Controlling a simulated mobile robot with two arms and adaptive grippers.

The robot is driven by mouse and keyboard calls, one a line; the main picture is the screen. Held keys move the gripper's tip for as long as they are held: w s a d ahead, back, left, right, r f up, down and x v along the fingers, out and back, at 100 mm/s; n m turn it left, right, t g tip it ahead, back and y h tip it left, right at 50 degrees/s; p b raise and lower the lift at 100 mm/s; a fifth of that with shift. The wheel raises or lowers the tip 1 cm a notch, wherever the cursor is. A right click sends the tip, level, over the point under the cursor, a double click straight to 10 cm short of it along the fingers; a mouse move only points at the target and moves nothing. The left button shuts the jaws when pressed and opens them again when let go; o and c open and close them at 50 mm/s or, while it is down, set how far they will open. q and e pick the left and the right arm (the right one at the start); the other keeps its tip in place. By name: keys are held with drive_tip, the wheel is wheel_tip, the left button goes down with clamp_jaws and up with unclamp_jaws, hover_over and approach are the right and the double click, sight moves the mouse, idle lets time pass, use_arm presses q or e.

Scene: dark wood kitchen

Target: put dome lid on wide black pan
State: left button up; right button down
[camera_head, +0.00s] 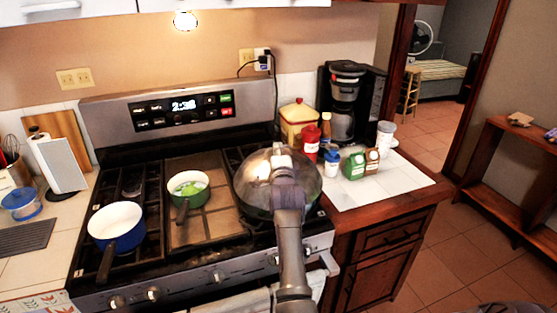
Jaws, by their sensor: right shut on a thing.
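The dome lid (252,181), clear and shiny with a pale knob, is over the right burners of the stove. My right gripper (283,158) is shut on the lid at its top, and my arm comes up from the bottom of the view. Below the lid a dark edge shows, which may be the wide black pan. The lid and my arm hide most of what is there, so I cannot tell whether the lid rests on a rim or hangs just above. My left gripper is not in view.
A blue pot (117,228) with a white inside stands on the left burners. A small green pan (188,187) is on the middle griddle. Right of the stove, the white-tiled counter (400,180) holds a coffee maker (346,95), a red bottle (311,140) and several small containers.

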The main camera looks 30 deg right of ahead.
wheel_tip(320, 180, down, 3)
drive_tip(key=shift+d+r+p, duration=0.1)
drive_tip(key=shift+p, duration=0.25)
drive_tip(key=shift+f, duration=0.25)
drive_tip(key=c, duration=1.6)
unclamp_jaws()
drive_tip(key=shift+s+f, duration=0.1)
drive_tip(key=shift+f, duration=0.05)
drive_tip(key=shift+c, duration=0.2)
drive_tip(key=o, duration=0.4)
